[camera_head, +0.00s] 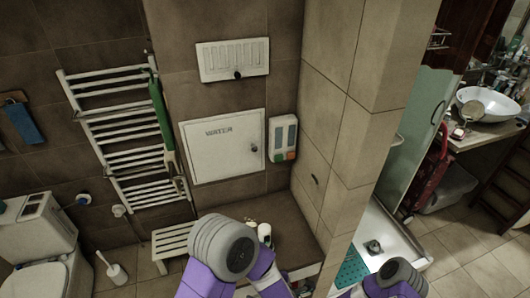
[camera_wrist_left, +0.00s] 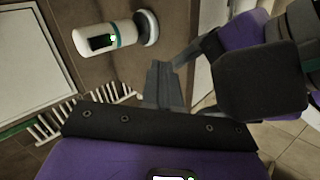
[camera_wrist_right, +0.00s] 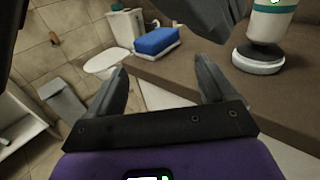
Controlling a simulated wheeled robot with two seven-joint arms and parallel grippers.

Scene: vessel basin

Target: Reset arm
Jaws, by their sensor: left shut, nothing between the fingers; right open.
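My left gripper (camera_wrist_left: 165,88) has its fingers together and empty in the left wrist view. My right gripper (camera_wrist_right: 162,85) has its fingers spread apart with nothing between them in the right wrist view. Part of my other arm, purple and dark grey, shows close by at the right of the left wrist view. In the head view my purple and grey arms come in at the bottom, and the fingertips are hidden or cannot be made out.
A white bottle with a teal band (camera_wrist_left: 107,38) and a blue sponge (camera_wrist_right: 156,41) are on the brown ledge (camera_wrist_right: 205,60). A towel rack (camera_head: 122,125), a water panel (camera_head: 222,146) and a tiled pillar (camera_head: 345,110) are around. A toilet (camera_head: 38,245) is at left, a basin (camera_head: 487,104) far right.

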